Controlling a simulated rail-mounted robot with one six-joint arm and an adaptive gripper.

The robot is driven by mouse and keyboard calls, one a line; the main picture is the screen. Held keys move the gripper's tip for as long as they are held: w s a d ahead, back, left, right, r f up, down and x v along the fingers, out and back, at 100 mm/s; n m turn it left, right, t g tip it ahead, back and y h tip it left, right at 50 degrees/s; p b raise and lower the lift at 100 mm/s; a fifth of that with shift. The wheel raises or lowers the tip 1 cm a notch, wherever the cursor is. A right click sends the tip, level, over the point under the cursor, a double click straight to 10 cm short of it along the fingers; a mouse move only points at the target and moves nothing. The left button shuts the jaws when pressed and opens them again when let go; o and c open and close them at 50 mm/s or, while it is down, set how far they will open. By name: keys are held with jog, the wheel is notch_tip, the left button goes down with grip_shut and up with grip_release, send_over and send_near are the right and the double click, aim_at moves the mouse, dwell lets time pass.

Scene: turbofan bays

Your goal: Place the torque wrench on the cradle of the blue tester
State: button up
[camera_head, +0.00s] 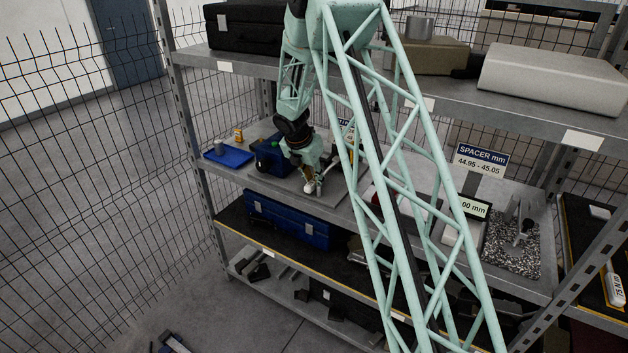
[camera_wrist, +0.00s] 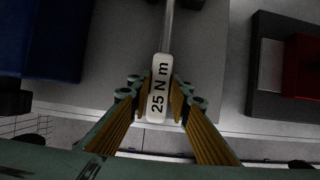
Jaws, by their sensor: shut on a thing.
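The torque wrench has a white handle marked "25 N m" (camera_wrist: 158,90) and a metal shaft that runs up out of the wrist view. My gripper (camera_wrist: 160,95) is shut on this handle, with one finger on each side. In the head view my gripper (camera_head: 311,182) is over the front of the middle shelf, with the white handle end (camera_head: 310,187) showing beneath it. A blue box, probably the blue tester (camera_head: 268,153), stands just left of my gripper. A blue body also shows at the upper left of the wrist view (camera_wrist: 42,40). I cannot make out the cradle.
A blue tray (camera_head: 228,156) lies at the shelf's left end. A red block (camera_wrist: 304,68) on a dark base is right of the wrench. My arm hides the shelf's middle. A spacer sign (camera_head: 480,160) and a granular bed (camera_head: 512,250) are farther right. The upper shelf hangs above.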

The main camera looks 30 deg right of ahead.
jog(key=o, duration=1.1)
jog(key=shift+c, duration=0.2)
jog(key=shift+r, duration=0.1)
jog(key=shift+r+p, duration=0.35)
jog(key=shift+r, duration=0.2)
jog(key=v, duration=1.1)
jog(key=shift+r, duration=0.35)
jog(key=shift+s+a, duration=0.15)
